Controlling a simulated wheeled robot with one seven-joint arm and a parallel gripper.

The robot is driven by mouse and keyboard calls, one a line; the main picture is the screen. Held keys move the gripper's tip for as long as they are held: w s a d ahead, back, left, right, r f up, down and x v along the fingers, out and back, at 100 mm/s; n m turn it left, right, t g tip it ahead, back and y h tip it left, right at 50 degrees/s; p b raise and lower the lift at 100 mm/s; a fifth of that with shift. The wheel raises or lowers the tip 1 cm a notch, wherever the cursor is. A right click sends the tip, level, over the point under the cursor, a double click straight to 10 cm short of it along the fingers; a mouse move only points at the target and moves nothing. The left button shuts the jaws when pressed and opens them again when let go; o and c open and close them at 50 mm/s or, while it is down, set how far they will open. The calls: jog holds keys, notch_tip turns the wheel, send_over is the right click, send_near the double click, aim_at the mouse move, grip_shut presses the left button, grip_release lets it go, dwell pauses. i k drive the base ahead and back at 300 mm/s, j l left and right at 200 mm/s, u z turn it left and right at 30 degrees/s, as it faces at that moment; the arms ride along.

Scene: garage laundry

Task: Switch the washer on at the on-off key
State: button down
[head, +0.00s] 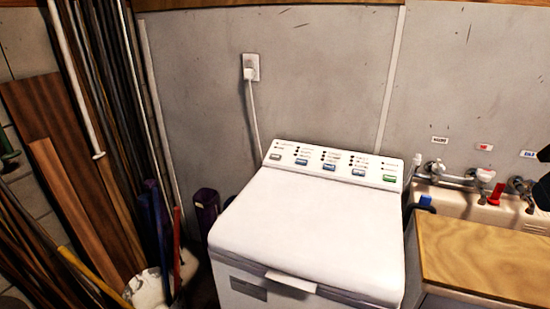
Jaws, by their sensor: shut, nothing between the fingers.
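The white washer (315,232) stands in the middle of the head view with its lid closed. Its control panel (316,155) runs along the back of the top, tilted toward me. The panel has a grey key (275,157) at the left end, several blue keys (329,167) in the middle and a green key (389,179) at the right end. The print is too small to read, so I cannot tell which is the on-off key. Dark indicator dots sit above the keys; none is visibly lit. My gripper's fingers are not in view; only a dark shape shows at the right edge.
A wall outlet (250,67) with a plugged-in white cord is behind the washer. Taps (485,178) and a wooden-topped counter (480,262) stand at the right. Planks (65,190), poles and a white bucket (149,289) crowd the left. The space above the washer is clear.

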aim_at(277, 157)
jog(key=k+j, duration=0.1)
jog(key=j, duration=0.15)
jog(key=k+j, duration=0.1)
jog(key=j, duration=0.15)
jog(key=j+z, duration=0.1)
jog(key=j, duration=1.05)
jog(key=i+j, duration=0.25)
jog(key=i, duration=0.2)
jog(key=i+j, duration=0.25)
jog(key=i, duration=0.2)
jog(key=z, duration=0.05)
